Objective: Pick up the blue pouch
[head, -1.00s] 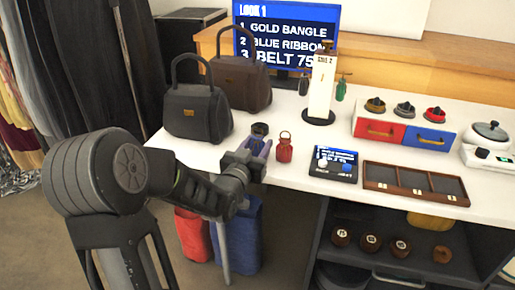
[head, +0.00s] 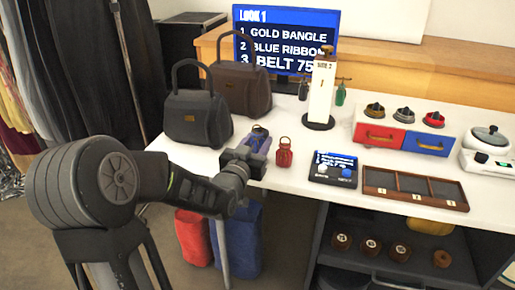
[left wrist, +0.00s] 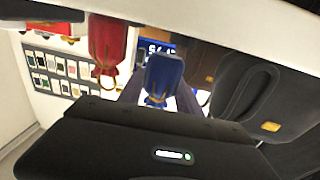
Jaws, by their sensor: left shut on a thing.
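The blue pouch (head: 258,139) is at the left end of the white table, mostly covered by my left gripper (head: 250,156) in the head view. My left gripper is shut on it. In the left wrist view the blue pouch (left wrist: 165,74) shows between the dark fingers, with its gold-coloured ring toward the bottom of that picture. I cannot tell for sure whether its base is clear of the table. A red pouch (head: 284,152) stands on the table just right of it, apart from the gripper; it also shows in the left wrist view (left wrist: 108,42). My right gripper is not in view.
Two dark handbags (head: 197,118) stand behind and left of the blue pouch. A white column-like stand (head: 321,92) is behind the red pouch. A small dark panel (head: 334,169) and a compartment tray (head: 415,199) lie to the right. Red and blue bags (head: 237,240) are below the table edge.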

